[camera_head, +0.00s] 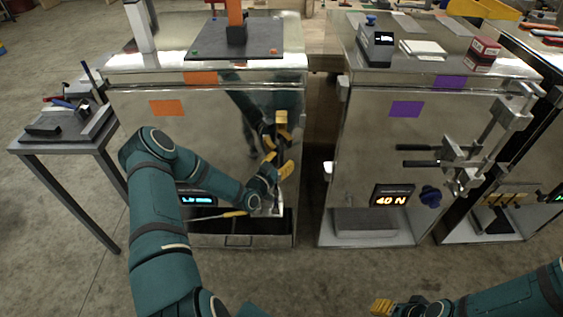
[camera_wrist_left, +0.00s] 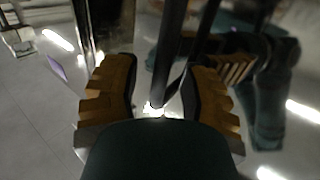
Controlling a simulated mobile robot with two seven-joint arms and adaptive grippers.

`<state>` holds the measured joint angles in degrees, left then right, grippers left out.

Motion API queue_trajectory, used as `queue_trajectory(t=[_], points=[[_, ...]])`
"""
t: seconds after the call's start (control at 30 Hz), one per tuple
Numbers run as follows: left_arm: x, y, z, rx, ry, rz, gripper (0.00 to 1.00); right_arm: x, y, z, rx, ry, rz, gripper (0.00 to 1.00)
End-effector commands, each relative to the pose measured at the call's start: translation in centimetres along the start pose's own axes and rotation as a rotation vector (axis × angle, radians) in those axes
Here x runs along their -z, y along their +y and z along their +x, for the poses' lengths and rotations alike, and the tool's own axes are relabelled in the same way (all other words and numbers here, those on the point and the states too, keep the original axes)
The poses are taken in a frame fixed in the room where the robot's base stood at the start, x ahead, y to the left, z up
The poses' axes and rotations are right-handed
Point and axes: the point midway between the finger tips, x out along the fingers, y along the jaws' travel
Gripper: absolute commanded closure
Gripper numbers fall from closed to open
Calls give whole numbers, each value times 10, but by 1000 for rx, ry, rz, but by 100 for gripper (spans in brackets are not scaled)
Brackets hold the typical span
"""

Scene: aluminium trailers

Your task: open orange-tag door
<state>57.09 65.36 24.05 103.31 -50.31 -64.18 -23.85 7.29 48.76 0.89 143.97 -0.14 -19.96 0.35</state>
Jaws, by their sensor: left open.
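The orange-tag door (camera_head: 135,140) is the shiny metal front of the left trailer, with an orange tag (camera_head: 166,107) at its upper left. It looks shut. A dark upright handle bar (camera_wrist_left: 170,50) runs between the yellow fingers of my left gripper (camera_wrist_left: 158,90) in the wrist view. The fingers are open, one on each side of the bar, with gaps showing. In the head view, my left gripper (camera_head: 278,165) is at the door's right side, and its reflection shows in the metal. My right gripper (camera_head: 382,306) is only partly visible at the bottom edge.
A purple-tag trailer (camera_head: 365,140) with a clamp-like latch (camera_head: 455,165) and a "40 N" display (camera_head: 393,196) stands to the right, across a narrow gap. A small tool table (camera_head: 45,142) stands at the left. The near floor is open.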

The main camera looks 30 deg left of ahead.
Motion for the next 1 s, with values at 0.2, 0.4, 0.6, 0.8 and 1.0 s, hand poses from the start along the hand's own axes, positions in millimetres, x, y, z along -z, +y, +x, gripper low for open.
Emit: queue_trajectory(t=[0.2, 0.4, 0.6, 0.8, 1.0], points=[[0, 0, 0, 0, 0, -1, 61, 0, 0, 0, 0, 0, 0, 53], [0, 0, 0, 0, 0, -1, 100, 0, 0, 0, 0, 0, 0, 53], [0, 1, -3, -4, 0, -1, 100, 0, 0, 0, 0, 0, 0, 53], [0, 12, -25, -46, -3, -1, 100, 0, 0, 0, 0, 0, 0, 53], [-1, 36, -79, -151, -6, -4, 100, 0, 0, 0, 0, 0, 0, 53]])
